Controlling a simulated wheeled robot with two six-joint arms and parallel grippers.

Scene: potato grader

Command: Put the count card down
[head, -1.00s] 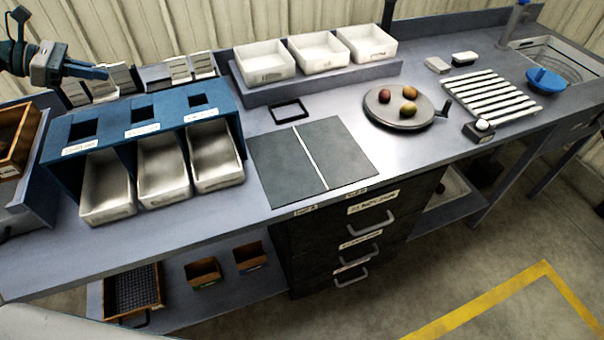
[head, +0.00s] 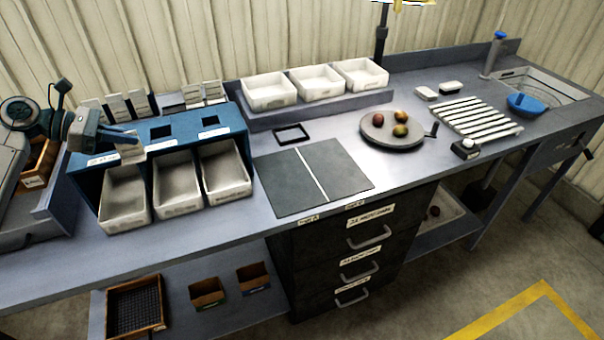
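My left gripper (head: 130,137) reaches in from the left, over the left end of the blue three-bay housing (head: 163,146). A small pale count card (head: 130,152) shows at its fingertips, tilted, and the fingers appear shut on it. The card is in front of the housing's top left part and hides the left opening there. I cannot tell whether its lower edge touches the housing. My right gripper is not in view.
Several upright cards (head: 117,106) stand in a row behind the housing. Three white bins (head: 150,205) sit in its bays. Right of it lie a dark two-part mat (head: 285,187) and a black frame (head: 291,134). A round turntable (head: 377,138) holds three potatoes.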

